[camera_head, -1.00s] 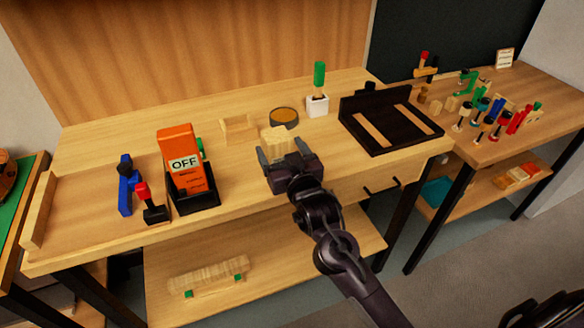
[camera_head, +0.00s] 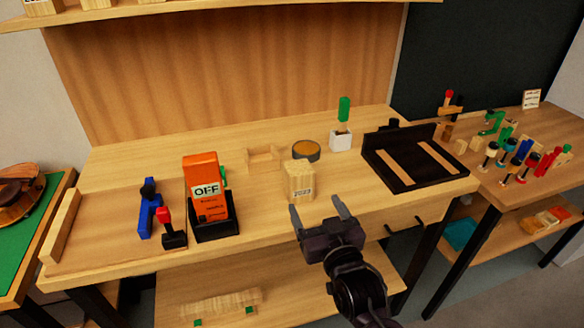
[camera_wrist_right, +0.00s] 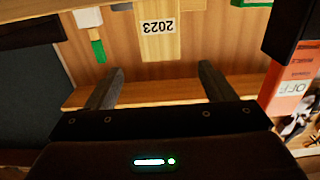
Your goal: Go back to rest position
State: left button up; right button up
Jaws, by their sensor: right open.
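My right gripper (camera_head: 322,218) is open and empty in front of the workbench's front edge. A wooden block marked 2023 (camera_head: 299,181) stands on the bench just beyond its fingertips, apart from them. In the right wrist view the same block (camera_wrist_right: 158,40) shows upside down between and beyond the two open fingers (camera_wrist_right: 160,85). My left gripper is in neither view.
The workbench (camera_head: 120,225) holds an orange OFF device (camera_head: 205,178), blue clamp (camera_head: 146,212), red-topped tool (camera_head: 170,232), round tin (camera_head: 306,151), green-handled brush in a white holder (camera_head: 341,138) and black tray (camera_head: 392,178). A side table (camera_head: 515,185) with several clamps stands right.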

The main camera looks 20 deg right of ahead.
jog(key=s+d+f+n+g, duration=0.2)
jog(key=s+f+g, duration=1.3)
jog(key=s, duration=0.4)
notch_tip(320, 180, down, 25)
jog(key=p, duration=0.3)
jog(key=s+d+f+g+p, duration=0.1)
jog(key=s+f, duration=0.8)
jog(key=s, duration=0.1)
jog(key=s+d+f+g, duration=0.1)
jog(key=s+d+f, duration=0.1)
jog(key=s+f, duration=0.7)
jog(key=shift+s+d+h+p, duration=0.25)
jog(key=shift+s+h+p, duration=0.1)
jog(key=shift+s, duration=0.75)
